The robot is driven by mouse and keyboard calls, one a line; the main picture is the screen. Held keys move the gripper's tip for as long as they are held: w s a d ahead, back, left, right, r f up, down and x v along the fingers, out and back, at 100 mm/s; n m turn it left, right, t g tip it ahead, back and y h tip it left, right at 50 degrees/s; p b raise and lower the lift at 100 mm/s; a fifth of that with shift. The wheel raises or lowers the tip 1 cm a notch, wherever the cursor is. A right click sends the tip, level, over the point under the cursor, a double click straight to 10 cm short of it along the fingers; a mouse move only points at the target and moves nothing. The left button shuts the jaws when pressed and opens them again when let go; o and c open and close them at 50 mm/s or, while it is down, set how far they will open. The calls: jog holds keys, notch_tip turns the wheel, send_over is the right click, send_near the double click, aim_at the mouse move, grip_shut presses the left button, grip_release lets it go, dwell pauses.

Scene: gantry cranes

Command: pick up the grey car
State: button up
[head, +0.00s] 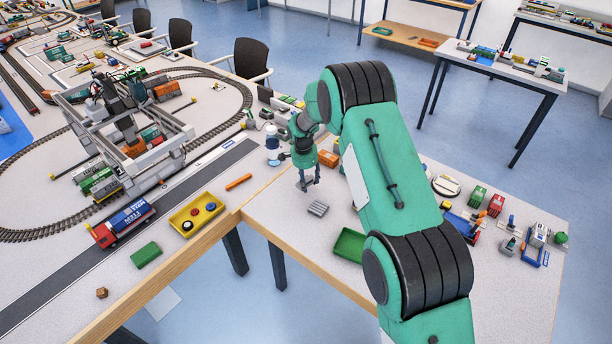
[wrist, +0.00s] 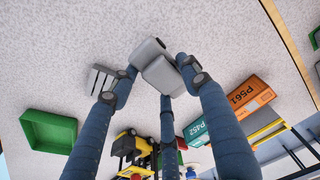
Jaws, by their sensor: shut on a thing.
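The grey car (wrist: 158,70) is a small pale grey blocky shape between the fingertips in the wrist view. My gripper (wrist: 163,75) has three blue fingers closed around it, with dark tips against its sides. In the head view my gripper (head: 306,182) points down over the right-hand table, and the car is mostly hidden or too small to make out there. I cannot tell whether the car touches the table or is just above it.
A grey ribbed piece (head: 318,208) lies close by, also in the wrist view (wrist: 100,79). A green tray (head: 349,245) stands nearer the front edge. An orange container (wrist: 250,96) and a green one (wrist: 195,131) lie close on the other side.

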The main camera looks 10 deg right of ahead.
jog(key=s, duration=0.7)
jog(key=s+d+r+p, duration=0.1)
jog(key=s, duration=0.3)
jog(key=shift+d, duration=0.1)
jog(key=shift+s, duration=0.1)
dwell(0.4)
